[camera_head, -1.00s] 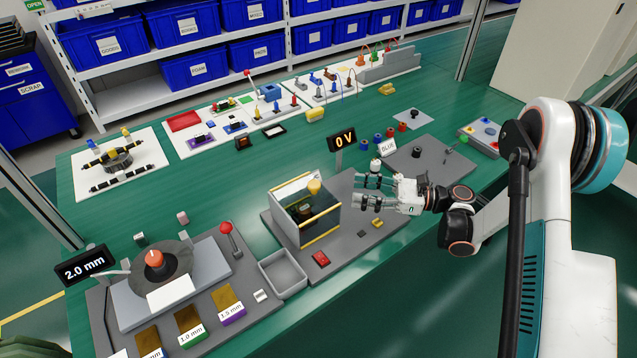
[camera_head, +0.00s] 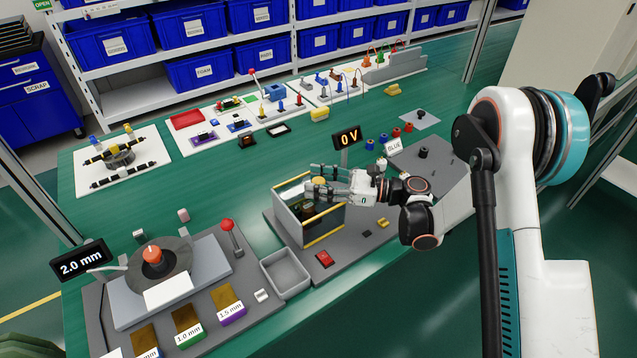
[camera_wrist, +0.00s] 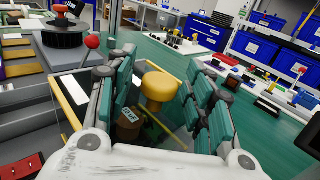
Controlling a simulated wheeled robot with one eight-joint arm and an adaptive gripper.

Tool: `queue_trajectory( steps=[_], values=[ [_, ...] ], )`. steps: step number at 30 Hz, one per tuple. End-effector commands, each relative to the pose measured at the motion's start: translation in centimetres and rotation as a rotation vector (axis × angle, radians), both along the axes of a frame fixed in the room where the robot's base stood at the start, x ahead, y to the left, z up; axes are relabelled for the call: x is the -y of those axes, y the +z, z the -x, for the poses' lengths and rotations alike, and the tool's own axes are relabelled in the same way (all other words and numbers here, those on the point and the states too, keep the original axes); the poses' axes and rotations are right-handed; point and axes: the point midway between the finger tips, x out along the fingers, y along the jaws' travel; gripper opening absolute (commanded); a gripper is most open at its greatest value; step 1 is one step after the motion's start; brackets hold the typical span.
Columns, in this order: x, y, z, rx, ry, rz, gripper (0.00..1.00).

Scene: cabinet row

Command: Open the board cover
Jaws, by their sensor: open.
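The board cover (camera_head: 289,217) is a see-through box with yellow edges on a grey base plate, left of centre in the head view. It looks closed. A round yellow knob (camera_wrist: 158,88) stands on its top in the wrist view. My gripper (camera_head: 314,188) is at the top of the box, coming in from the right. In the wrist view my gripper (camera_wrist: 159,70) is open, its teal fingers on either side of the knob, with gaps visible. A brown part with a label (camera_wrist: 128,128) shows inside the box.
A "0 V" display (camera_head: 347,138) stands just behind the box. A grey tray (camera_head: 286,273) and a red switch (camera_head: 324,259) are in front. A red-knobbed lever (camera_head: 228,227) stands to the left. Spools and a GLUE-labelled item (camera_head: 394,149) lie behind the arm.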

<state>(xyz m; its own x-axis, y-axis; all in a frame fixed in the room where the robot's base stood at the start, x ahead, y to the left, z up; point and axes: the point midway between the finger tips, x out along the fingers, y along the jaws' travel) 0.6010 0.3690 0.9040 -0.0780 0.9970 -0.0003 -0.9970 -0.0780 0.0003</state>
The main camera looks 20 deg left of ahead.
Motion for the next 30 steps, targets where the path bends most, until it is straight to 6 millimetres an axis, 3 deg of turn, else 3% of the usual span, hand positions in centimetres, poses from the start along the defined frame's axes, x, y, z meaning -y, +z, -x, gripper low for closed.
queue_trajectory(
  steps=[5,12,17,20,30],
  values=[
    [0.0,0.0,0.0,0.0,0.0,0.0,0.48],
    [0.0,0.0,0.0,0.0,0.001,0.0,0.0],
    [0.2,0.0,-0.2,0.0,0.0,0.0,0.0],
    [1.1,-0.1,-1.4,0.0,-0.001,0.0,0.0],
    [7.1,-0.1,-8.3,0.0,-0.002,0.001,0.0]
  ],
)
